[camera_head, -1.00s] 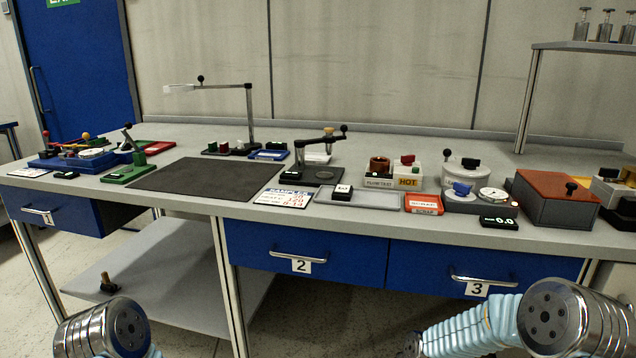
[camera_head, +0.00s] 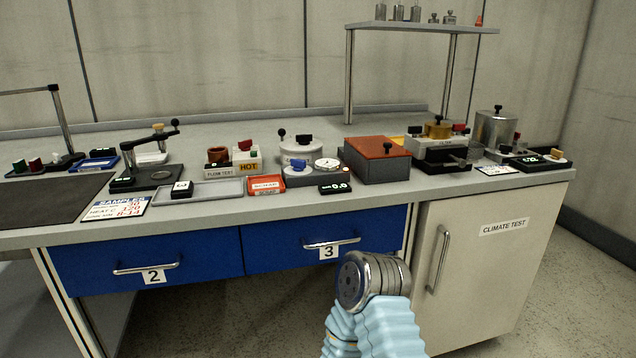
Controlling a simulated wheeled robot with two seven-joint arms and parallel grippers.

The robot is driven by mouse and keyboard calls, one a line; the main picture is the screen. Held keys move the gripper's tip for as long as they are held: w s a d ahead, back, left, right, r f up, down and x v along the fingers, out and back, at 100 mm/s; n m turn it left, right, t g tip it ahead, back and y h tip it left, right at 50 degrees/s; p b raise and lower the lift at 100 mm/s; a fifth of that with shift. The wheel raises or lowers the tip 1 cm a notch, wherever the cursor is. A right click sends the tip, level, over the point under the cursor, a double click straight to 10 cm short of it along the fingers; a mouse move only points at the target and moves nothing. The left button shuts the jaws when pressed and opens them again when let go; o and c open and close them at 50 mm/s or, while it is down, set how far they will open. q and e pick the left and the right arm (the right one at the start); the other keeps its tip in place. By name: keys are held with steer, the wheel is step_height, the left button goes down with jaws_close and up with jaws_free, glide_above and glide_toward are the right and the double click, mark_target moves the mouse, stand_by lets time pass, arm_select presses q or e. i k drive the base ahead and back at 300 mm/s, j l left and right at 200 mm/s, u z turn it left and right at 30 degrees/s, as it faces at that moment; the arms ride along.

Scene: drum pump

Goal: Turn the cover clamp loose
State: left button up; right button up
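I cannot tell for sure which part is the cover clamp. A white round pot (camera_head: 302,152) with a black knob on top stands at the middle of the bench. A device with a brass-coloured round part (camera_head: 437,130) and a dark handle stands further right. A metal cylinder (camera_head: 494,128) with a black top stands near the bench's right end. Neither gripper shows; only one of my arm's links is in view, in front of the drawers.
A grey shelf (camera_head: 420,28) on posts holds small items above the bench's back. A tray (camera_head: 214,191), a red bin (camera_head: 266,185) and a small display (camera_head: 334,188) line the front. Drawers 2 (camera_head: 140,252) and 3 (camera_head: 330,236) and the climate test cabinet (camera_head: 490,270) are shut.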

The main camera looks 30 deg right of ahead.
mark_target(305, 139)
steer(key=i+l+z, duration=0.15)
steer(key=l, duration=0.35)
steer(key=i+l+z, duration=0.15)
steer(key=i+l, duration=0.15)
steer(key=l, duration=0.15)
steer(key=i+l+z, duration=0.15)
steer(key=l, duration=0.3)
steer(key=i, duration=0.1)
